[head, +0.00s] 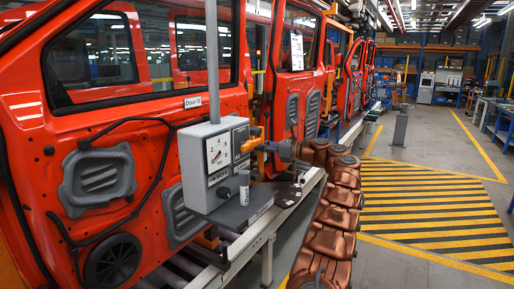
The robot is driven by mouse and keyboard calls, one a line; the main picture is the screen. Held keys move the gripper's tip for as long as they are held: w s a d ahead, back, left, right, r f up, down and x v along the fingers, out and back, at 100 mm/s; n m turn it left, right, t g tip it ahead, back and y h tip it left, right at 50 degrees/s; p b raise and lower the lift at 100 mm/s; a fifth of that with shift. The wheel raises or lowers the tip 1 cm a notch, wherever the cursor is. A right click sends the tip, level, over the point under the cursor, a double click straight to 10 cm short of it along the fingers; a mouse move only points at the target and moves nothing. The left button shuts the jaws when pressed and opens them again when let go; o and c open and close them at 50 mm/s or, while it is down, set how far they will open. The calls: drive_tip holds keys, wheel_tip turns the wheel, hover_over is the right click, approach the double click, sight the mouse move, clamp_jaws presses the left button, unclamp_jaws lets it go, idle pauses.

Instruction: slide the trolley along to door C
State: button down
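The trolley (212,165) is a grey box with a round dial, a second panel on its right side and a tall grey post. It stands upright on a dark base on the rail (262,222), in front of the red door labelled "Door D" (192,102). A white cylinder (244,188) stands on its front ledge. My gripper (262,147) is at the trolley's right side, by a yellow-orange part there. Its fingers are small and partly hidden, so I cannot tell whether they grip it. No door C label is readable.
More red doors (297,75) hang along the line to the right and farther back. The rail runs on beyond the trolley, with small dark discs on it. A yellow-and-black striped floor area (430,215) lies clear at the right. A grey post (400,128) stands farther back.

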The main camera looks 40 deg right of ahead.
drive_tip(key=shift+w+d, duration=0.25)
drive_tip(key=shift+d, duration=0.25)
drive_tip(key=shift+d+r, duration=0.1)
drive_tip(key=c, duration=0.9)
unclamp_jaws()
drive_tip(key=shift+c, duration=0.2)
drive_tip(key=shift+s, duration=0.1)
drive_tip(key=v, duration=1.2)
drive_tip(key=shift+c, duration=0.4)
